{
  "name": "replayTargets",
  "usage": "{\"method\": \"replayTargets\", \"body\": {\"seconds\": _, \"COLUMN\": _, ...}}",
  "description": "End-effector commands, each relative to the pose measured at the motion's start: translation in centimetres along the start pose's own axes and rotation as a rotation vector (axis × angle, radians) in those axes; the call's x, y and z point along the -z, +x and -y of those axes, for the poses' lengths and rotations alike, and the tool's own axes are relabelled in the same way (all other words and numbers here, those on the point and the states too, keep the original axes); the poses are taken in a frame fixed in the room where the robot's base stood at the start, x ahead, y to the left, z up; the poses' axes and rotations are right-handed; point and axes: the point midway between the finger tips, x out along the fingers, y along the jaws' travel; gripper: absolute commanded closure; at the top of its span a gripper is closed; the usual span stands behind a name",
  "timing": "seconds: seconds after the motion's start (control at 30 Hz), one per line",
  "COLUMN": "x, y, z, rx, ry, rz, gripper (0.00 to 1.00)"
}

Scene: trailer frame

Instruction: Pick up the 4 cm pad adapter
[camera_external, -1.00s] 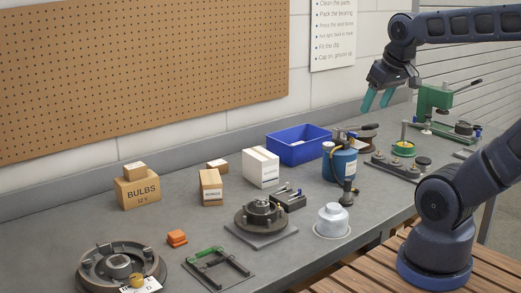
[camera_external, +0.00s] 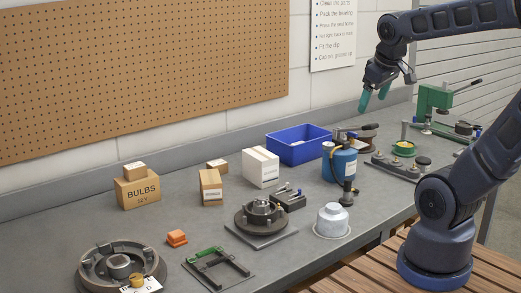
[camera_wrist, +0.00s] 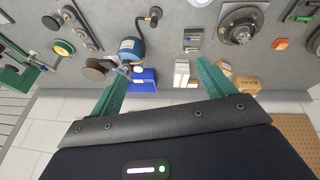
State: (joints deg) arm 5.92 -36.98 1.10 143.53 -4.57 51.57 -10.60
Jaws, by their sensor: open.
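I cannot single out the 4 cm pad adapter for certain. A dark rack (camera_external: 381,164) on the bench at right holds several round pieces, among them a green piece with a yellow ring (camera_external: 403,149) and a dark round piece (camera_external: 424,161). In the wrist view the ringed piece (camera_wrist: 64,47) is at upper left, with dark pieces beside it. My gripper (camera_external: 374,99) is open and empty, high above the back of the bench. Its two teal fingers are apart in the wrist view (camera_wrist: 162,72), and nothing is between them at grasping distance.
A blue bin (camera_external: 298,148), a blue torch canister (camera_external: 340,163) and a brown disc on a stand (camera_external: 368,132) stand near the rack. A green press (camera_external: 434,102) is at far right. Boxes (camera_external: 138,190) and a drum assembly (camera_external: 120,267) are left. The pegboard wall is behind.

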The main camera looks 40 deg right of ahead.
Motion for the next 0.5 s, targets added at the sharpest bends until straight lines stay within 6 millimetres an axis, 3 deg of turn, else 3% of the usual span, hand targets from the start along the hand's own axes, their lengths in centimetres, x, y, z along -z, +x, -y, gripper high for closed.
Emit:
{"method": "replayTargets", "body": {"seconds": 0.23, "x": 2.8, "y": 4.0, "z": -6.6, "rx": -0.11, "ry": -0.238, "rz": 0.094, "gripper": 0.19}}
{"method": "replayTargets", "body": {"seconds": 0.5, "x": 4.2, "y": 8.8, "z": -14.3, "rx": -0.164, "ry": -0.522, "rz": 0.216, "gripper": 0.19}}
